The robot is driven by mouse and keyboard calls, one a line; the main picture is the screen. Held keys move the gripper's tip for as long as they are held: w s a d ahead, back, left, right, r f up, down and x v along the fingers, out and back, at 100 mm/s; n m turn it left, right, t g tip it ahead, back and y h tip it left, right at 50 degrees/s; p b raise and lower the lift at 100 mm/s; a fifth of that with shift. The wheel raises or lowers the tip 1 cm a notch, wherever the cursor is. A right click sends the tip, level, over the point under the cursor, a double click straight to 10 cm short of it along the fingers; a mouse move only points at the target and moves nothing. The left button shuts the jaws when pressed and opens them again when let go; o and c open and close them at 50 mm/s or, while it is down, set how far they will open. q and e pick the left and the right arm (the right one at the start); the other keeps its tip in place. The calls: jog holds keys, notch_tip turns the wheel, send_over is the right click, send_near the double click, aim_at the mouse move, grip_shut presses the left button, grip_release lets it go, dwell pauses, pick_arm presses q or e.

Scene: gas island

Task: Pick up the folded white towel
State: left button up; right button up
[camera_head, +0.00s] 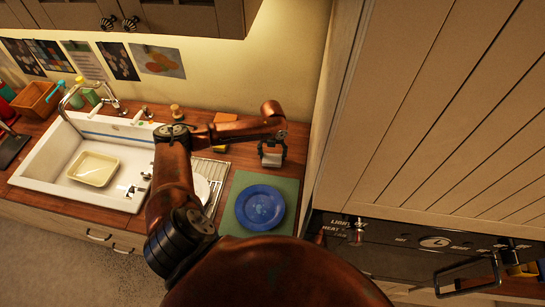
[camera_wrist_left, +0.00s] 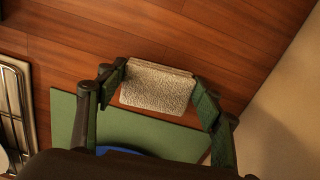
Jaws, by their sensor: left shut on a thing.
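The folded white towel (camera_wrist_left: 158,88) is between the two fingers of my left gripper (camera_wrist_left: 160,90) in the left wrist view. The fingers are shut on its left and right sides. In the head view the towel (camera_head: 271,158) shows as a small pale block at the left gripper (camera_head: 272,153). It is over the wooden counter near the far edge of the green mat. I cannot tell whether it touches the counter. My right gripper is not in view.
A blue plate (camera_head: 261,207) lies on the green mat (camera_head: 285,188). A white sink (camera_head: 45,160) with a cream tub (camera_head: 94,169) is at the left. A metal dish rack (camera_head: 215,172) stands between. A tall panelled cabinet (camera_head: 430,110) closes the right side.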

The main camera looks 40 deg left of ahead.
pick_arm(q)
jog(key=shift+w+r, duration=0.1)
jog(key=shift+r, duration=0.4)
jog(key=s+d+r+b, duration=0.2)
jog(key=s+d+r, duration=0.7)
jog(key=s+r, duration=0.1)
jog(key=shift+s+d+r, duration=0.15)
jog(key=shift+d+r, duration=0.2)
jog(key=shift+r, duration=0.35)
